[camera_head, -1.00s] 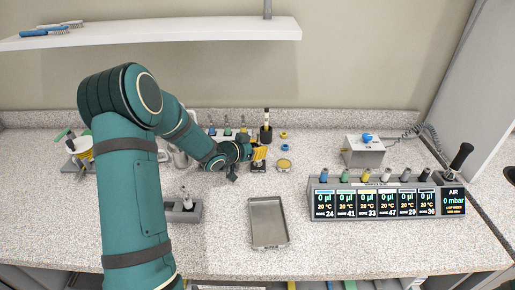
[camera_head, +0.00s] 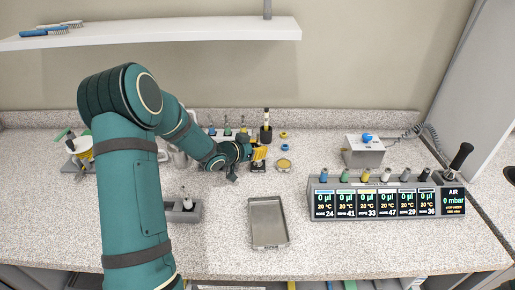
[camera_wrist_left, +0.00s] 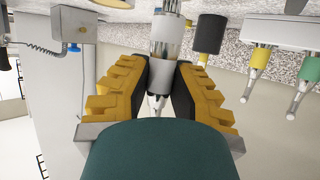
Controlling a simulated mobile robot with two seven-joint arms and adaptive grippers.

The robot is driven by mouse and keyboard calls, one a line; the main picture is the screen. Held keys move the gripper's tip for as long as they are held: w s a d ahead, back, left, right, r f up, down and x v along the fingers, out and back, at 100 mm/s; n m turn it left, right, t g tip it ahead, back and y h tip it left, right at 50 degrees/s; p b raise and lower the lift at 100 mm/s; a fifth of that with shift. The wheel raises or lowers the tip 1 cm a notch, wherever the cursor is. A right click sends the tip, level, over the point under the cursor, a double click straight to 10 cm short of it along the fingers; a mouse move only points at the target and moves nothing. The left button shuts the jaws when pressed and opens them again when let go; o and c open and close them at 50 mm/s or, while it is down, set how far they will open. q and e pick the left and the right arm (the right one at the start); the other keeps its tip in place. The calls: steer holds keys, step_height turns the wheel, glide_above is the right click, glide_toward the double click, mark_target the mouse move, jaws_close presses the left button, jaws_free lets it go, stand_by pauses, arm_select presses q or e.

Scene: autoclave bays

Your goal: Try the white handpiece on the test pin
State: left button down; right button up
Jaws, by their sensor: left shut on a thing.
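My left gripper (camera_head: 258,153) is shut near the back of the counter, just above a small dark block (camera_head: 258,167). In the left wrist view its two yellow-backed fingers (camera_wrist_left: 164,92) close on a silver cylinder with a white band, the white handpiece (camera_wrist_left: 166,35). A pale tip shows between the pads. In the head view the fingers hide most of the handpiece. I cannot tell whether it touches the dark block or which item is the test pin. A grey holder (camera_head: 196,214) with a pale upright piece stands front left. My right gripper is not in view.
A rack of coloured handpieces (camera_head: 227,131) and a dark holder (camera_head: 265,136) stand just behind the gripper. A metal tray (camera_head: 268,243) lies in front. A console with readouts (camera_head: 385,200) stands right, a grey box (camera_head: 364,156) behind it. The counter between is clear.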

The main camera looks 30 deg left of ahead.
arm_select(q)
steer(key=shift+r+p, duration=1.2)
steer(key=shift+r, duration=0.3)
